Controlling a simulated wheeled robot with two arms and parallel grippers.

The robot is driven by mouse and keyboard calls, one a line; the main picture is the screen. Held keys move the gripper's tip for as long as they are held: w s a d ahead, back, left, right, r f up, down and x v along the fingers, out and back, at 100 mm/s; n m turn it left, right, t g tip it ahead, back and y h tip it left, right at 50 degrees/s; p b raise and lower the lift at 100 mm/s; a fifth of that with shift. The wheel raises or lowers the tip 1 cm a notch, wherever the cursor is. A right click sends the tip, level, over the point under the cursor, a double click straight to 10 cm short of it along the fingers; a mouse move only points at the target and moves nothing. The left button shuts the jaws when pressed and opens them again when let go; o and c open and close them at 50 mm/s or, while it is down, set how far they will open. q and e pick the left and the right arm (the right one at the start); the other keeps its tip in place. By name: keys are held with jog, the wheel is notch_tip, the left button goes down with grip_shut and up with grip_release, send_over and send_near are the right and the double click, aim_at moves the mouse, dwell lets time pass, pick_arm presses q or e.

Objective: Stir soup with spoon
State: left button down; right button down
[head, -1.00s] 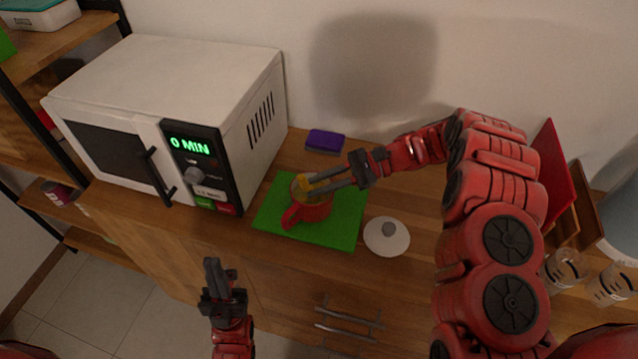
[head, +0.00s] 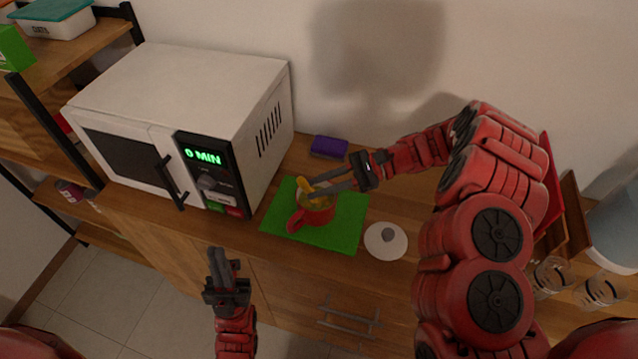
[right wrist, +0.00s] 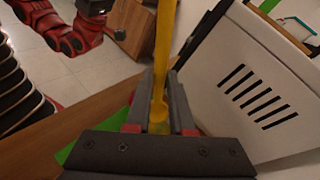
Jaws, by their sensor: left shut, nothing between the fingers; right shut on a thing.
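A red mug (head: 314,217) with brownish-yellow soup stands on a green mat (head: 347,222) on the wooden counter, its handle toward the lower left. My right gripper (head: 317,190) is over the mug's rim, shut on a yellow spoon (head: 309,185). The spoon also shows upright between the fingers in the right wrist view (right wrist: 164,50). Its lower end is hidden from me, so I cannot tell how deep it sits in the soup. My left gripper (head: 221,252) is shut and empty, in front of the counter's edge and apart from the mug.
A white microwave (head: 190,85) reading "0 MIN" stands left of the mat. A white lid (head: 386,241) lies right of the mat. A purple sponge (head: 329,147) is behind it. Glass jars (head: 600,290) and a red board (head: 546,190) are at the right.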

notch_tip(320, 180, up, 5)
jog(key=p, duration=0.5)
dwell(0.5)
